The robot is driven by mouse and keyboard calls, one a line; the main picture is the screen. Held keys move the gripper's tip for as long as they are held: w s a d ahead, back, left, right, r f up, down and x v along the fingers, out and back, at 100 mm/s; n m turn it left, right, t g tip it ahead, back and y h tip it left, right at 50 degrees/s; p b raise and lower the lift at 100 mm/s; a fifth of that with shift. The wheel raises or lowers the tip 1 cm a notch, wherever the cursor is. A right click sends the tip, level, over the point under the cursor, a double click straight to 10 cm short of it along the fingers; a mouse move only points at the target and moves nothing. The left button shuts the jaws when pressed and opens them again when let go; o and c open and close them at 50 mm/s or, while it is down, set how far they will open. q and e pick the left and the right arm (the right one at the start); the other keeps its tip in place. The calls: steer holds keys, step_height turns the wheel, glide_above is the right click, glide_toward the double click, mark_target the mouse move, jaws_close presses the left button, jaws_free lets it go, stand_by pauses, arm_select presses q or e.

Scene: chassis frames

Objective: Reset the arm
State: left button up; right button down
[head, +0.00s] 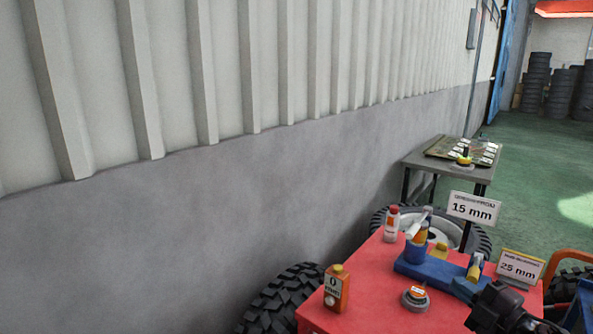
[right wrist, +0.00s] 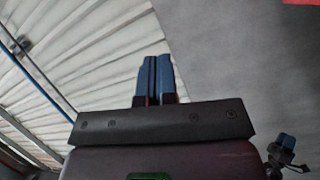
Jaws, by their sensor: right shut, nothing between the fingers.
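My right gripper (right wrist: 155,76) shows in the right wrist view with its two blue fingers together, shut and empty. The wall's ribbed panels are behind it in that view. In the head view the dark body of my right gripper (head: 490,302) is at the lower right, over the near right part of the red tabletop (head: 385,275). Its fingertips are hard to make out there against a blue holder (head: 432,268).
An orange bottle (head: 337,288), a white bottle with a red cap (head: 391,224) and a small round tin (head: 415,298) stand on the red top. Signs reading 15 mm (head: 473,208) and 25 mm (head: 520,266) stand nearby. Tyres and a side table (head: 420,160) are beyond.

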steer(key=s+a+f+m+g+h, duration=0.1)
steer(key=s+f+m+h, duration=0.35)
steer(key=f+m, duration=0.3)
steer(key=s+f+m+g+h, duration=0.1)
steer(key=s+f+m+h, duration=0.2)
steer(key=s+f+m, duration=0.45)
steer(key=s+a+f+m+g+h, duration=0.1)
steer(key=s+a+f+m+g, duration=0.2)
steer(key=s+f, duration=0.8)
steer(key=shift+a+f+m, duration=0.6)
steer(key=shift+a, duration=0.1)
steer(key=shift+s+h, duration=0.15)
steer(key=shift+h, duration=0.1)
